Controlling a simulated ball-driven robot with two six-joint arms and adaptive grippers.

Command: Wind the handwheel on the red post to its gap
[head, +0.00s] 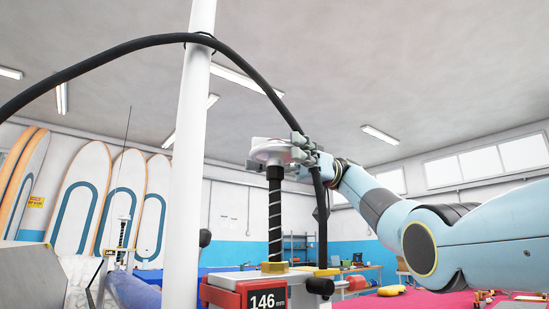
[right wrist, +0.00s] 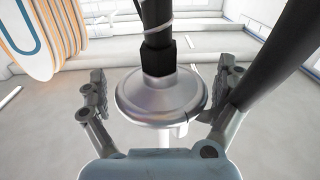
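The handwheel (head: 270,153) is a silvery disc on top of an upright dark threaded screw (head: 275,220). Below it is the red post's head (head: 236,299), with a display reading 146 mm. My right gripper (head: 300,152) is at the wheel's right side in the head view. My left gripper is out of view.
A white pole (head: 191,150) stands just left of the screw. A black cable (head: 120,50) arches across to my right arm. Surfboards (head: 85,195) lean on the back wall. A pink surface (head: 430,300) lies at lower right.

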